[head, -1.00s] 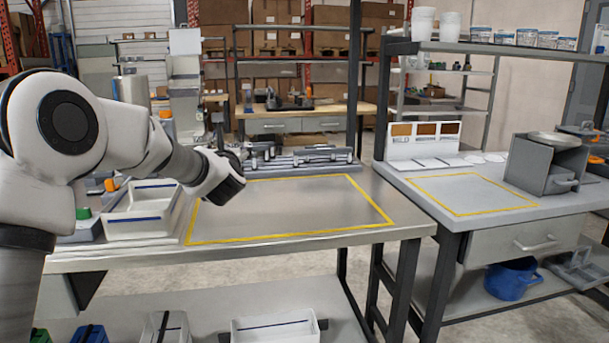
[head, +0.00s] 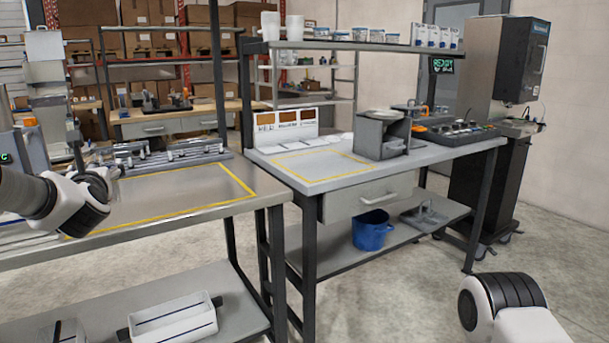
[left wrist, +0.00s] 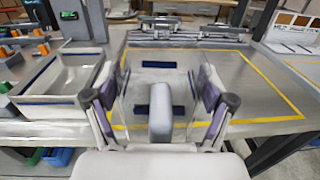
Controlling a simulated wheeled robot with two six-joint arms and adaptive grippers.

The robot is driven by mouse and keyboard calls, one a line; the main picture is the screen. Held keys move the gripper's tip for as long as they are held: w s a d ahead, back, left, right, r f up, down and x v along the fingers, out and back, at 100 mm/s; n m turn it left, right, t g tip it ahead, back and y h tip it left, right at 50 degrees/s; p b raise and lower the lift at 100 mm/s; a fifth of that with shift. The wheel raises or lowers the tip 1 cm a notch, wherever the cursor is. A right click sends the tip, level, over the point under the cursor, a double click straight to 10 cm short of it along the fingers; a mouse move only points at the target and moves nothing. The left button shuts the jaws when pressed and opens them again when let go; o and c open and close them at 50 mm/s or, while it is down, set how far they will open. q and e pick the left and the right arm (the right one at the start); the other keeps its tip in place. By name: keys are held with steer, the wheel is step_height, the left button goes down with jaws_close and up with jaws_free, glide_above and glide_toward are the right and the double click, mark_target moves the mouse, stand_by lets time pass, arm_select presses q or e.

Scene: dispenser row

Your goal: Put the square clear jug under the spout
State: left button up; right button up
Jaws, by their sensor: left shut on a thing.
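My left gripper (left wrist: 158,92) is shut on a clear, see-through vessel, seen best in the left wrist view. This square clear jug (left wrist: 158,78) has flat transparent walls, and its outline is hard to make out. A grey upright part, perhaps its handle, stands in the middle between the fingers. In the head view my left gripper (head: 100,185) is over the left metal bench, and the jug cannot be made out there. My right gripper is out of view.
The left bench (head: 180,190) has a yellow outlined area. Open floor lies in front.

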mark_target(120, 203)
arm_select(q)
steer(key=f, duration=0.1)
steer(key=f+h, duration=0.1)
steer(key=f+m+h, duration=0.1)
steer(key=shift+s+d+f+t, duration=0.25)
steer(key=shift+s+d+t, duration=0.05)
steer(key=shift+d, duration=0.1)
steer(key=s+d+f+m+h, duration=0.1)
steer(key=s+d+f, duration=0.1)
steer(key=s+d+f+m+t+h, duration=0.1)
steer(key=s+d+f+h, duration=0.1)
steer(key=shift+s+d, duration=0.1)
steer(key=shift+s, duration=0.2)
steer(key=s+d+f+m+g+h, duration=0.4)
steer(key=s+d+f+m+h, duration=0.3)
steer(key=s+d+f+h, duration=0.4)
steer(key=s+d+f+m+g+h, duration=0.3)
steer(key=s+d+f+m+h, duration=0.4)
steer(key=f, duration=0.6)
step_height(120, 203, up, 9)
steer(key=s+p, duration=0.1)
steer(key=p, duration=1.4)
steer(key=shift+d+f+n, duration=0.2)
steer(key=shift+d+n, duration=0.2)
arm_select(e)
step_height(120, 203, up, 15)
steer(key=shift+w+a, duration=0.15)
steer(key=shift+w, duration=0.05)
